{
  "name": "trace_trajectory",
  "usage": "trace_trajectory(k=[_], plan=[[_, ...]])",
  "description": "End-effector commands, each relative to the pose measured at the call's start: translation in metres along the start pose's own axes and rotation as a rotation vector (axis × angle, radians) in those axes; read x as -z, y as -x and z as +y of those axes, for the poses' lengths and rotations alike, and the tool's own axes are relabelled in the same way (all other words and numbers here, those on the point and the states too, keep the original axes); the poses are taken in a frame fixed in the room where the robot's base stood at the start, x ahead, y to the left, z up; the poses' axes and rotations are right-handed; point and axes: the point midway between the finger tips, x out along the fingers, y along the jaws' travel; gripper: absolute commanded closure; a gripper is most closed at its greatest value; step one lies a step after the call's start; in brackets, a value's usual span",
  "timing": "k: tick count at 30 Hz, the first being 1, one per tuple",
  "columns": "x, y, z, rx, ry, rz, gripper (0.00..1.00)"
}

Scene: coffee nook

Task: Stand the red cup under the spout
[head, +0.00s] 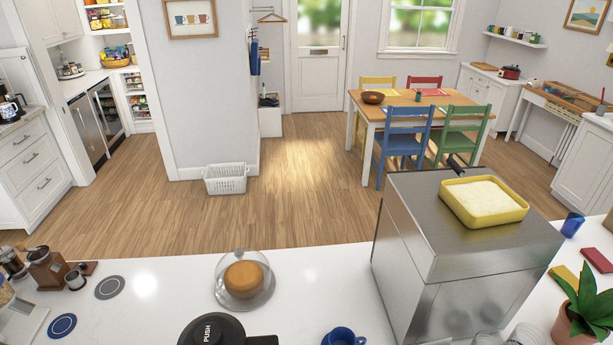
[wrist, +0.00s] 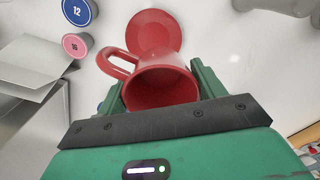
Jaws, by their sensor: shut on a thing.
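In the wrist view, my gripper (wrist: 160,85) is shut on the red cup (wrist: 161,88), with a finger on each side of its body. The cup's open mouth faces the camera and looks empty. Its handle (wrist: 117,64) points to the left in the picture. A round red saucer (wrist: 154,32) lies on the white surface beyond the cup, partly hidden by it. The head view shows neither my gripper nor the red cup. I cannot make out a spout in either view.
A steel box-shaped machine (head: 405,245) with a yellow tray (head: 513,218) on top stands on the white counter (head: 310,290). Nearby are a domed cake (head: 243,279), a black "PUSH" lid (head: 212,328), a blue mug (head: 343,337) and a plant (head: 590,300).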

Motion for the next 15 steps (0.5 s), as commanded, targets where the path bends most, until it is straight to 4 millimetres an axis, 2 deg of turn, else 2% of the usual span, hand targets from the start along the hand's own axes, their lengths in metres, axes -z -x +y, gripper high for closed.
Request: trace_trajectory(k=[1,6,10,15], plan=[[0.01,0.022,-0.011,0.0,-0.061,0.0,0.59],[0.042,0.063,-0.053,-0.001,-0.374,0.0,0.59],[0.059,0.084,-0.081,0.0,-0.579,-0.001,0.59],[0.069,0.094,-0.099,0.0,-0.72,0.0,0.59]])
